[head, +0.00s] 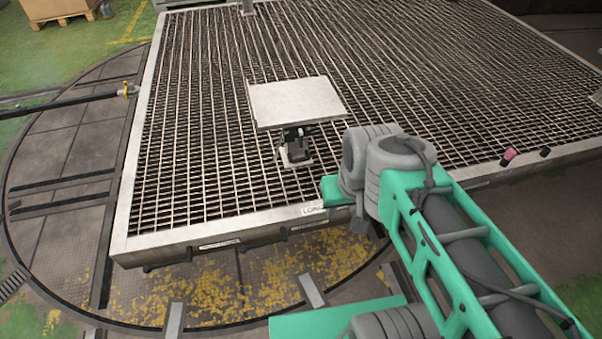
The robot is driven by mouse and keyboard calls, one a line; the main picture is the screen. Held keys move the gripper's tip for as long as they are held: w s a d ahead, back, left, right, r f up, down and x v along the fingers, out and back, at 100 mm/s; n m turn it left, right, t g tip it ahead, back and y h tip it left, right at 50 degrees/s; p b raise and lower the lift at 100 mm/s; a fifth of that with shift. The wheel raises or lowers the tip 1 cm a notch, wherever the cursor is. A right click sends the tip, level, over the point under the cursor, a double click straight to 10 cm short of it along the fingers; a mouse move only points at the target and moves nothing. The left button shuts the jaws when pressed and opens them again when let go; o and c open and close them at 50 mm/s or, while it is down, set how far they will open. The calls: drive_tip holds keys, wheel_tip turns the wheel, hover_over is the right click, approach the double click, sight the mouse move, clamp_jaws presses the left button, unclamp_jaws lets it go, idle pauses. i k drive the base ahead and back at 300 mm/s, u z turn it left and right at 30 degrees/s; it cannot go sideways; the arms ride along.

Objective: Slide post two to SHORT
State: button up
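A post with a square pale plate (297,101) on top stands on the slatted metal grate (135,190). Its dark stem and small base (296,152) show below the plate. No number is readable on it, so I cannot tell whether it is post two. A white label that seems to read LONG (313,210) is on the grate's front rim, partly beside my arm. No label reading SHORT is legible. My green and grey arm reaches in from the lower right to just right of the post. My gripper fingers do not show; the arm's end hides that area.
Another upright (247,7) stands at the grate's far edge. A pink-tipped peg (508,156) and a dark piece (545,152) are on the right front rim. A dark rail with a yellow fitting (127,89) comes from the left. Yellow debris (220,290) lies below the front rim.

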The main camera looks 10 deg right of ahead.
sight(297, 139)
drive_tip(key=u, duration=0.35)
drive_tip(key=i, duration=1.2)
drive_tip(key=z, duration=0.15)
